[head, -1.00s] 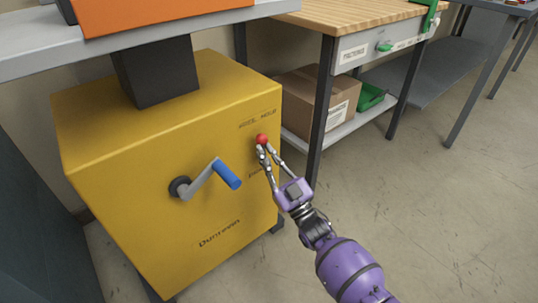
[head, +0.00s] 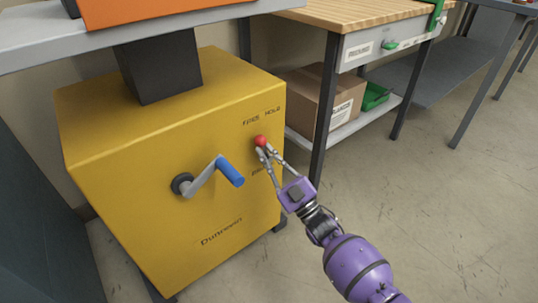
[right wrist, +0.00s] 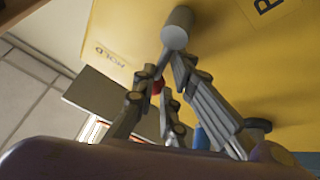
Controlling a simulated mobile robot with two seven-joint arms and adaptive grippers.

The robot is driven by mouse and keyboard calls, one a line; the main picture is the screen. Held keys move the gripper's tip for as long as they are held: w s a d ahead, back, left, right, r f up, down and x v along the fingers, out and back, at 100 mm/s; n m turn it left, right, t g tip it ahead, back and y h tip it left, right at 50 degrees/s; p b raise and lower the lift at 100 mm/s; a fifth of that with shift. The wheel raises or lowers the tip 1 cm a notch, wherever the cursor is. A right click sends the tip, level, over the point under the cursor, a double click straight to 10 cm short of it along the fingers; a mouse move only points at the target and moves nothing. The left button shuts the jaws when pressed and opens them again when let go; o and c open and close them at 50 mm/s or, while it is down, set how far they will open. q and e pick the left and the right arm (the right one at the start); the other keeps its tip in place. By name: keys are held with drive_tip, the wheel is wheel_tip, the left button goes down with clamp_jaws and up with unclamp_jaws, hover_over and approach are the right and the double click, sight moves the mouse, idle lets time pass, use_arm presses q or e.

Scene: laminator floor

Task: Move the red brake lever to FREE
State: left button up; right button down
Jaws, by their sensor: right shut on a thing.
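A grey cylinder (right wrist: 177,27) shows beyond the fingertips. My left gripper is out of view.
A crank with a blue handle (head: 230,172) sticks out of the cabinet front, left of my right gripper. A grey shelf edge (head: 150,35) hangs above the cabinet. A wooden-topped bench (head: 355,12) stands behind at the right. The floor at the right is clear.

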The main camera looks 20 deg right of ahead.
drive_tip(key=shift+a+r, duration=0.25)
drive_tip(key=shift+a, duration=0.25)
drive_tip(key=c, duration=1.8)
unclamp_jaws()
drive_tip(key=shift+w, duration=0.1)
drive_tip(key=shift+o, duration=0.2)
drive_tip(key=shift+s+d+f, duration=0.2)
drive_tip(key=v, duration=1.1)
drive_tip(key=shift+s, duration=0.25)
drive_tip(key=shift+f, duration=0.15)
